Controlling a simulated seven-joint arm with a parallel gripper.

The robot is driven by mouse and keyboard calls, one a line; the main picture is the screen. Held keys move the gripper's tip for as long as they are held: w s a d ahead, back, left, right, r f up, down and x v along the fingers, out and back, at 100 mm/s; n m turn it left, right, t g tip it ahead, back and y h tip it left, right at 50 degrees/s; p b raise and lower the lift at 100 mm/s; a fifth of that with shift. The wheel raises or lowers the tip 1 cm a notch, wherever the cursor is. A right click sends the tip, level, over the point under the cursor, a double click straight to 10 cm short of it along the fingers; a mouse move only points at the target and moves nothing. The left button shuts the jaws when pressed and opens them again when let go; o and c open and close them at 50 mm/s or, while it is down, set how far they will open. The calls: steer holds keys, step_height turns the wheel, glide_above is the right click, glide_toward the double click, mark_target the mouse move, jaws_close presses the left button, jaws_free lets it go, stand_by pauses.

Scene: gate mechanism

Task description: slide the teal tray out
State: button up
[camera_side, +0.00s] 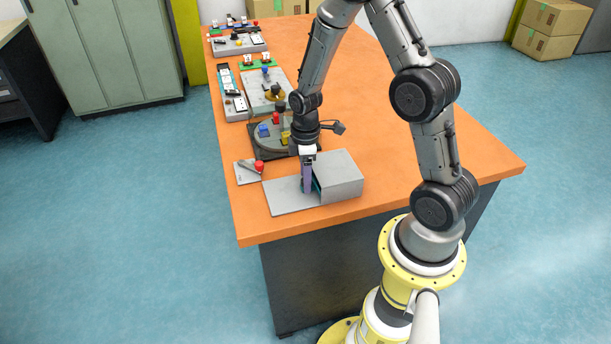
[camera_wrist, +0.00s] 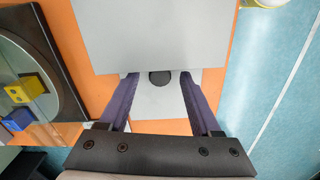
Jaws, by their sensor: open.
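A grey box-shaped housing (camera_side: 342,172) stands on a flat grey base plate (camera_side: 288,197) at the near end of the table. My gripper (camera_side: 308,188) points down at this opening, above the plate. In the wrist view my gripper (camera_wrist: 160,78) is open, its purple fingers either side of a dark round piece (camera_wrist: 160,79) at the edge of the housing (camera_wrist: 150,35). I cannot tell whether the fingers touch anything.
A red-knobbed lever (camera_side: 259,166) on a small grey plate lies just left of the housing. Behind it is a dark-framed turntable (camera_side: 268,138) with coloured blocks, also in the wrist view. Several other mechanisms line the table's left side. The orange tabletop (camera_side: 440,165) right of the housing is clear.

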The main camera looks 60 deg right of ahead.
steer(key=shift+f, duration=0.2)
jaws_close()
stand_by(0.3)
steer(key=shift+w, duration=0.1)
stand_by(1.0)
